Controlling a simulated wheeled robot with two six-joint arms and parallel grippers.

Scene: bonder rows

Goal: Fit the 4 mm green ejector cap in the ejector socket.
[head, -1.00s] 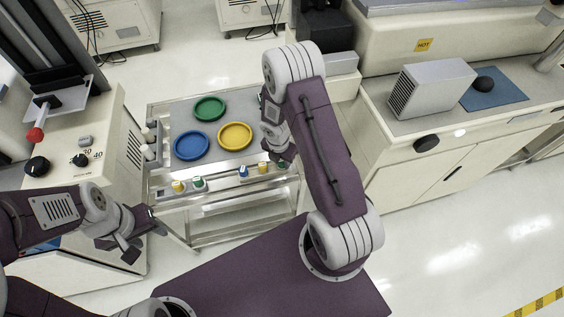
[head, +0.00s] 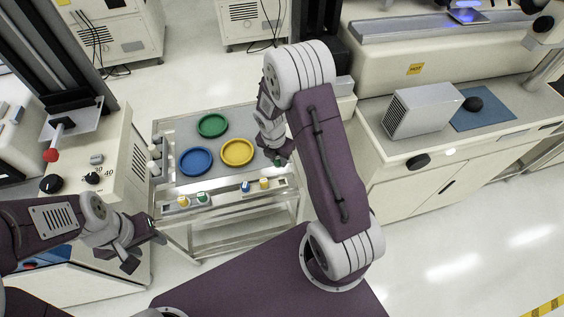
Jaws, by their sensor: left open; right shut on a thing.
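My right gripper (head: 279,160) is over the right front of the cart, shut on a small dark green piece that looks like a cap; the jaws and my arm hide much of it. Another green-topped cap (head: 202,198) stands on the cart's front rail, beside a yellow one. I cannot read sizes on the caps. My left gripper (head: 155,230) is open and empty, left of the cart's front corner. I cannot pick out the ejector socket in this view.
The cart (head: 222,114) carries a green dish (head: 212,125), a blue dish (head: 196,161) and a yellow dish (head: 237,151). A blue cap (head: 245,186) and a yellow cap (head: 264,183) stand on its rail. Machines flank the cart; a grey box (head: 420,108) sits on the right counter.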

